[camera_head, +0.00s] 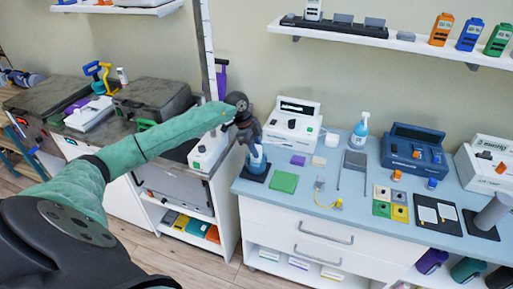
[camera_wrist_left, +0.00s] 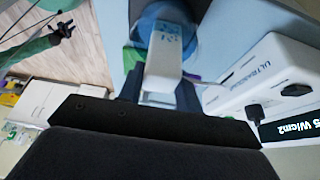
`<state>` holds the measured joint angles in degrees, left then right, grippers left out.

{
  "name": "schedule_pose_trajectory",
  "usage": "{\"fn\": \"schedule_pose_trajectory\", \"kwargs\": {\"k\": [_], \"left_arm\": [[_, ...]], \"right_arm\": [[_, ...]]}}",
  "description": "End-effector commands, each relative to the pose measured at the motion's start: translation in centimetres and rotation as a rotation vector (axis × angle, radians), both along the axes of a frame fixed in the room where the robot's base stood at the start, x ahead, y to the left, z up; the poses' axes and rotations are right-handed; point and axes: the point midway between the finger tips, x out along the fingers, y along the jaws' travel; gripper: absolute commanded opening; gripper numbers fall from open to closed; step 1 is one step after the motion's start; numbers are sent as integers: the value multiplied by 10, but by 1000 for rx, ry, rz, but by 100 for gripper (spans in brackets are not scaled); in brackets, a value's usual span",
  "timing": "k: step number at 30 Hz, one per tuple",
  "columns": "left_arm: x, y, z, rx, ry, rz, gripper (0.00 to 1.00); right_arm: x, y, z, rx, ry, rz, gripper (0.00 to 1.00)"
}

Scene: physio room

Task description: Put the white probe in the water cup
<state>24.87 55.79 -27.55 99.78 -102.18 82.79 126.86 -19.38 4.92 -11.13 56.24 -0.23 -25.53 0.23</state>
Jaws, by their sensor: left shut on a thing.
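My left gripper (camera_head: 252,143) is shut on the white probe, pointing down right at the water cup (camera_head: 256,163) on a dark mat (camera_head: 252,176) at the left end of the blue counter. In the left wrist view the white probe (camera_wrist_left: 165,62) lies between the two dark fingers (camera_wrist_left: 160,95). Its far end overlaps the blue round cup (camera_wrist_left: 157,20); how deep it sits inside I cannot tell. In the head view the gripper mostly hides the probe. My right gripper is not in view.
A white ultrasound unit (camera_head: 292,122) stands close right of the cup; it also shows in the left wrist view (camera_wrist_left: 262,75). A green pad (camera_head: 284,182) and a purple block (camera_head: 298,160) lie nearby. A spray bottle (camera_head: 361,130) and a blue unit (camera_head: 412,147) stand further right.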

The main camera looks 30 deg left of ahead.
Motion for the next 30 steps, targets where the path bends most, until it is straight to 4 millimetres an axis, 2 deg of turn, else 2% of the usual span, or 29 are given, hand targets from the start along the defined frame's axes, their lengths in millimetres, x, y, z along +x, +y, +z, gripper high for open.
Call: {"fn": "schedule_pose_trajectory", "kwargs": {"k": [8, 9, 12, 18, 21, 22, 30], "left_arm": [[0, 0, 1, 0, -1, 0, 7], [0, 0, 1, 0, -1, 0, 42], [0, 0, 1, 0, -1, 0, 60], [0, 0, 1, 0, 0, 0, 60], [0, 0, 0, 0, 0, 0, 79], [0, 0, 0, 0, 0, 0, 82], [0, 0, 1, 0, 0, 0, 82]], "right_arm": [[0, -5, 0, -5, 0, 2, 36], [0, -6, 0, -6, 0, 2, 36], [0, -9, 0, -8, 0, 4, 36], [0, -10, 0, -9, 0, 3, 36], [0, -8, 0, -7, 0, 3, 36], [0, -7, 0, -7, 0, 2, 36], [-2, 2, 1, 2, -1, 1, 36]]}}
